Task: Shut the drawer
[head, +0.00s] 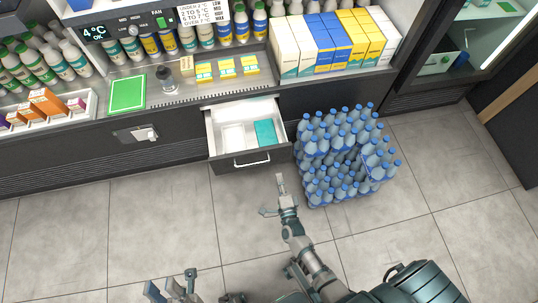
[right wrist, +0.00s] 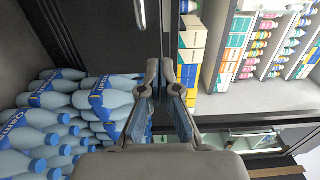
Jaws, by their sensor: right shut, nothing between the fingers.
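The drawer (head: 213,127) is pulled out under the counter, its inside showing a white divided tray and a teal item. Its dark front (head: 225,165) carries a pale bar handle (head: 252,162). My right gripper (head: 281,182) is shut and empty, just in front of the drawer's right front corner in the picture and apart from the handle. Its fingers (right wrist: 163,98) also show in the right wrist view, with nothing between them. My left gripper (head: 171,287) is low at the bottom edge, far from the drawer, its fingers apart and empty.
Stacked packs of blue-capped water bottles (head: 345,155) stand on the floor right of the drawer, close to my right gripper; they also fill the left of the right wrist view (right wrist: 60,115). Tiled floor (head: 120,220) in front of the drawer is clear. Shelves of bottles and boxes (head: 335,40) are above.

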